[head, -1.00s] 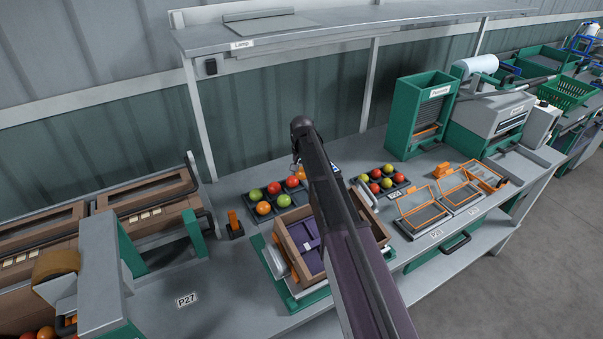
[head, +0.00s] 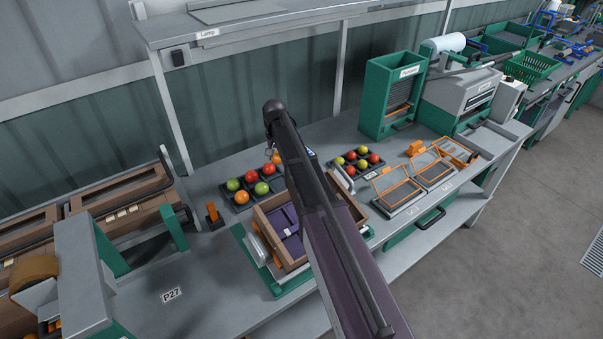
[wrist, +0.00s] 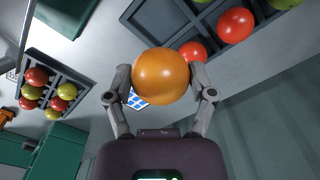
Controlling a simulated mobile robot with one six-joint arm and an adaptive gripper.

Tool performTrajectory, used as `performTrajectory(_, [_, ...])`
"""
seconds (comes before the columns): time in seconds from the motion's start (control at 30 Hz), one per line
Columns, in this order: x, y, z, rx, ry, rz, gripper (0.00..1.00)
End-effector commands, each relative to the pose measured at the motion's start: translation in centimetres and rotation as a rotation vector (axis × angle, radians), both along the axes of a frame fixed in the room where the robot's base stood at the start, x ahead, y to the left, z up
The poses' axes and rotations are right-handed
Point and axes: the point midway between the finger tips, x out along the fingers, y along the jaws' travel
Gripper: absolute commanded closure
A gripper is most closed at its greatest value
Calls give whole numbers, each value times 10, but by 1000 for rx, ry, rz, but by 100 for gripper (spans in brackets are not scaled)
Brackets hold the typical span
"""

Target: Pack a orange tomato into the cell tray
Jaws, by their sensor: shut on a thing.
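My gripper (wrist: 158,88) is shut on an orange tomato (wrist: 161,75), one finger on each side of it. In the head view the held tomato (head: 276,157) shows partly behind my arm, by the far right corner of a dark cell tray (head: 249,205). In the wrist view this tray (wrist: 128,18) is at the top, with bare dark cells beside red tomatoes (wrist: 235,25). The held tomato overlaps its edge in the picture; its height above it is unclear. The tray also holds green tomatoes (head: 262,188) and another orange tomato (head: 241,197).
A second dark tray (head: 343,173) of red and yellow-green tomatoes stands right of my arm. A wooden box with a purple inside (head: 262,222) stands in front of the cell tray. Orange-framed screens (head: 395,183) lie to the right. An overhead shelf (head: 240,22) runs along the back.

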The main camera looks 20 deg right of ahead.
Motion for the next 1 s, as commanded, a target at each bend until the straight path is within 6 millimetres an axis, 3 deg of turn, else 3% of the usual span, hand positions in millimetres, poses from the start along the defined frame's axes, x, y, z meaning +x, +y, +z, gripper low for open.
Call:
performTrajectory(0.6, [0,0,100,0,0,1,52])
performTrajectory(0.8, [0,0,117,0,0,1,52])
performTrajectory(1.0, [0,1,122,0,0,1,52])
